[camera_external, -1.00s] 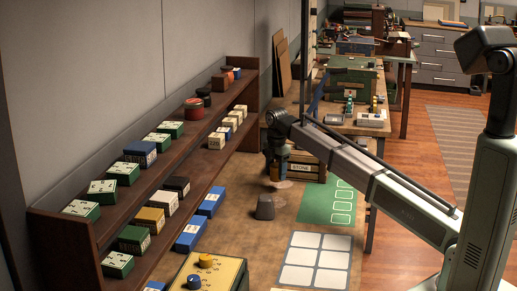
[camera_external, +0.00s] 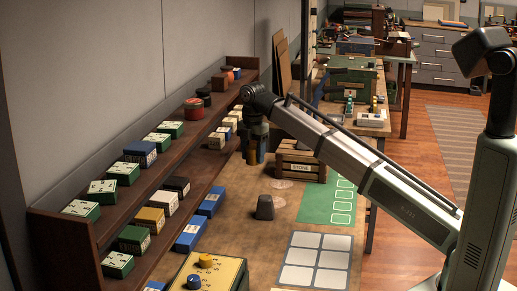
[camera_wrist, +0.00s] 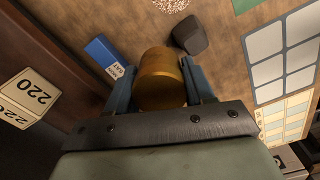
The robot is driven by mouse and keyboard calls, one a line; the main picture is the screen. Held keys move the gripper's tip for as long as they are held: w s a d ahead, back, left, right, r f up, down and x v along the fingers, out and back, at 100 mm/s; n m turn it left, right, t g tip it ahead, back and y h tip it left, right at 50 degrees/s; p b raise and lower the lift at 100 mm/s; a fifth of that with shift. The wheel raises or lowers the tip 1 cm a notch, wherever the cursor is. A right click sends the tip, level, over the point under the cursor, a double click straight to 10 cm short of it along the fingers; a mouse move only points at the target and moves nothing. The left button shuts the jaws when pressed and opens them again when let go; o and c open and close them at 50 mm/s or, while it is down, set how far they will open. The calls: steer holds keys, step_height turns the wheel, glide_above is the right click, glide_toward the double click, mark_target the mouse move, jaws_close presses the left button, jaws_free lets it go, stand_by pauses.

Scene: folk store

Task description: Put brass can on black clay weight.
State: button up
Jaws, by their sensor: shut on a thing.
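My gripper (camera_external: 257,153) hangs above the table, in front of the long shelf's far end. In the wrist view my gripper (camera_wrist: 163,88) is shut on the brass can (camera_wrist: 161,75), a gold cylinder between its two blue-grey fingers. The black clay weight (camera_external: 265,208) is a dark, tapered block standing on the table, apart from my gripper and nearer the camera. It also shows in the wrist view (camera_wrist: 189,36), just beyond the can. Its top is bare.
A shelf (camera_external: 150,205) with green, blue and cream boxes runs along the left. The wooden STONE crate (camera_external: 301,165) stands right of my gripper. A green mat (camera_external: 315,205) and a white grid (camera_external: 313,263) lie right of the weight. Bare table surrounds the weight.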

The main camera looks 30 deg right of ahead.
steer(key=m, duration=0.2)
glide_above(265, 197)
steer(key=m, duration=0.2)
steer(key=shift+m, duration=0.3)
steer(key=shift+w+f, duration=0.1)
steer(key=shift+f, duration=4.5)
steer(key=shift+d+f, duration=0.1)
steer(key=o, duration=1.1)
steer(key=shift+o, duration=0.2)
step_height(265, 197, up, 12)
